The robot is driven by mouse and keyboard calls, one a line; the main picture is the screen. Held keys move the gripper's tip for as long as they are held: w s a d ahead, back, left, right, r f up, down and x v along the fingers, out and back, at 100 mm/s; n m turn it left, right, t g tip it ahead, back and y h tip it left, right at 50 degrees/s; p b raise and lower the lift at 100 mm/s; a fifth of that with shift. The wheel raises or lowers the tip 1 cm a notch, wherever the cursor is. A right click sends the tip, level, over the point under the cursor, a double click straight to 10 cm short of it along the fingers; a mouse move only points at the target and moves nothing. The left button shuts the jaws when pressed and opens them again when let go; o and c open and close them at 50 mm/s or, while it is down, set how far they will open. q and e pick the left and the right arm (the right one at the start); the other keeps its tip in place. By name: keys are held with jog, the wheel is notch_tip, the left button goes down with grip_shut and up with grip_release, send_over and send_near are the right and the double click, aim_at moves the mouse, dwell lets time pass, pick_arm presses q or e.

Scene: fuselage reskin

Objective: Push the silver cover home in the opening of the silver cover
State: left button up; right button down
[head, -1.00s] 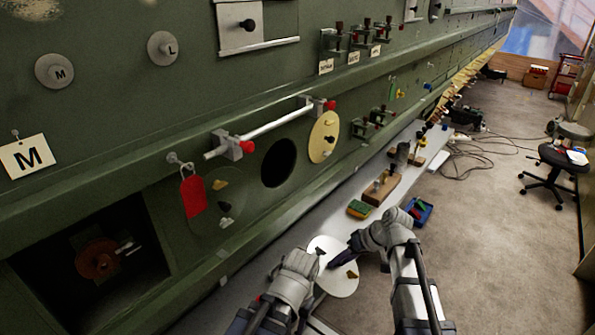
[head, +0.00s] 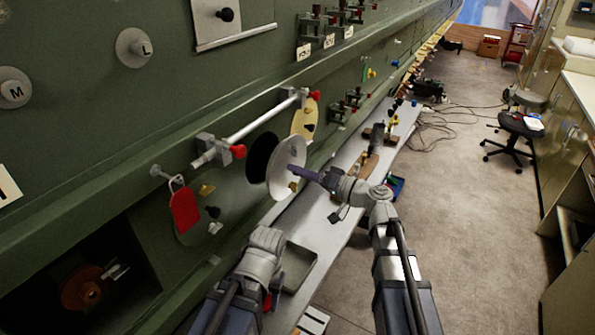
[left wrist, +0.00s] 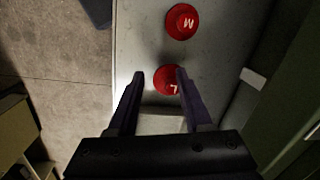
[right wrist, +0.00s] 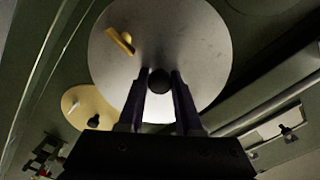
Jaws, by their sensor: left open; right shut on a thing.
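The silver cover (head: 284,176) is a round pale disc, held upright just in front of the round black opening (head: 259,152) in the green fuselage wall. It sits a little right of the opening and hides part of it; it is not seated in it. My right gripper (head: 300,171) is shut on the cover's dark knob (right wrist: 160,81). In the right wrist view the cover's face (right wrist: 185,45) shows with a yellow latch (right wrist: 121,40). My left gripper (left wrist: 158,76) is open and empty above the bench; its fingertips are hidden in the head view.
A silver rail with red-ended clamps (head: 240,130) runs just above the opening. A yellow cover (head: 304,118) is behind right, a red tag (head: 184,208) at left.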

aim_at(284, 166)
jog(key=shift+x, duration=2.45)
jog(key=c, duration=1.1)
grip_release()
grip_shut()
